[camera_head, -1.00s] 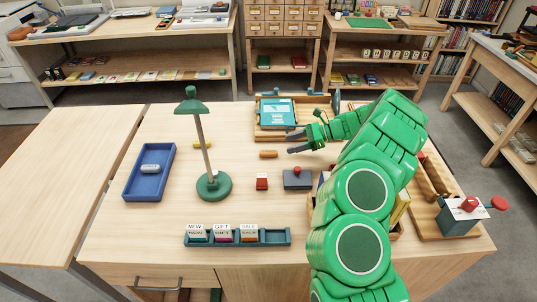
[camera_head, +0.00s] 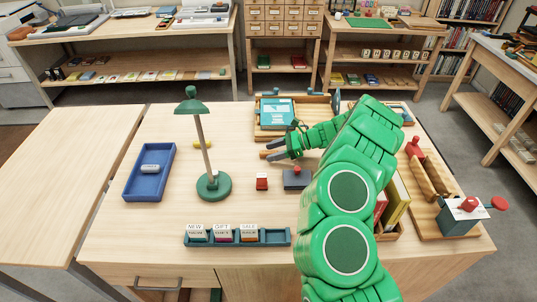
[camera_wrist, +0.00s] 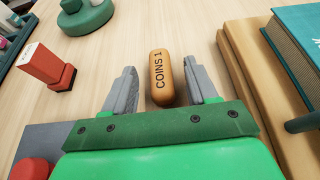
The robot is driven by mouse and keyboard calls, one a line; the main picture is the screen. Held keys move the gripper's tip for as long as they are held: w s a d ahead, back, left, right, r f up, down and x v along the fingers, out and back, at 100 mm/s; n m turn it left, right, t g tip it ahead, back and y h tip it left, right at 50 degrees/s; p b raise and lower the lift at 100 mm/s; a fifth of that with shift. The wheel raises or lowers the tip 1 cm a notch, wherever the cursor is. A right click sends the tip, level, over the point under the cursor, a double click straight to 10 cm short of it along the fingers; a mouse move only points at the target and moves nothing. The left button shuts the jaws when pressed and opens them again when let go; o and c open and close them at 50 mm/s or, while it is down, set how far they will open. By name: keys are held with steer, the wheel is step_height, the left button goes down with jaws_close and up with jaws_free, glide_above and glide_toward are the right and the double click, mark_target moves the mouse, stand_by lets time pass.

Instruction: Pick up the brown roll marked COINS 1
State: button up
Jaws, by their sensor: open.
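The brown roll marked COINS 1 (camera_wrist: 161,77) lies on the table in the wrist view, its label readable. It is between the two grey fingers of my gripper (camera_wrist: 162,88), with a gap visible on each side. My gripper is open and holds nothing. In the head view my gripper (camera_head: 272,150) is over the table behind the dark block with a red knob, and it covers most of the roll. Only a small brown part of the roll (camera_head: 264,153) shows there. How high the fingers are above the table is hard to tell.
A wooden tray with a teal book (camera_head: 278,111) stands just behind my gripper. A small red block (camera_head: 262,182) and a dark block with a red knob (camera_head: 297,178) sit in front. A green lamp (camera_head: 213,186) and a blue tray (camera_head: 131,188) stand to the left.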

jaws_close()
stand_by(0.3)
steer(key=shift+r, duration=0.1)
